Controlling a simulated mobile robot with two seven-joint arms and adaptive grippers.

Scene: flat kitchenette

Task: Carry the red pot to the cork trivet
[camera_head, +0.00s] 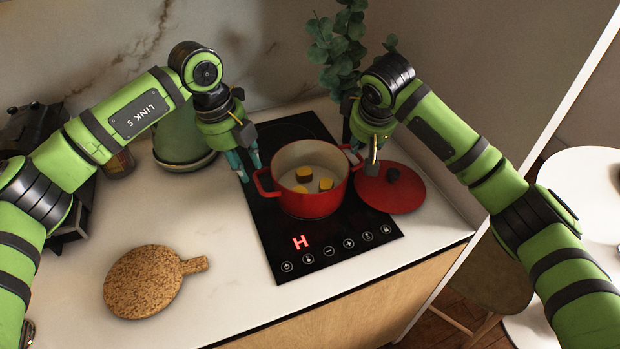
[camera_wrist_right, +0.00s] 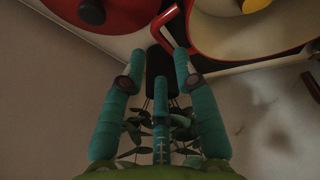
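The red pot (camera_head: 312,203) stands on the black cooktop, uncovered, with several yellow-and-brown pieces in its cream inside. In the right wrist view its rim and cream inside (camera_wrist_right: 225,40) show at the upper right. The round cork trivet (camera_head: 145,282), with a short handle, lies on the counter at the front left. My left gripper (camera_head: 245,168) is open and empty, just above and left of the pot's left handle. My right gripper (camera_head: 364,150) is open beside the pot's right handle; in the wrist view its fingertips (camera_wrist_right: 160,60) point toward this handle (camera_wrist_right: 165,22), apart from each other.
The red lid (camera_head: 392,190) with a black knob lies right of the pot, close to my right gripper. The cooktop (camera_head: 335,247) shows a lit red H. A green kettle-like vessel (camera_head: 180,140) and a plant (camera_head: 338,50) stand behind. Counter between cooktop and trivet is clear.

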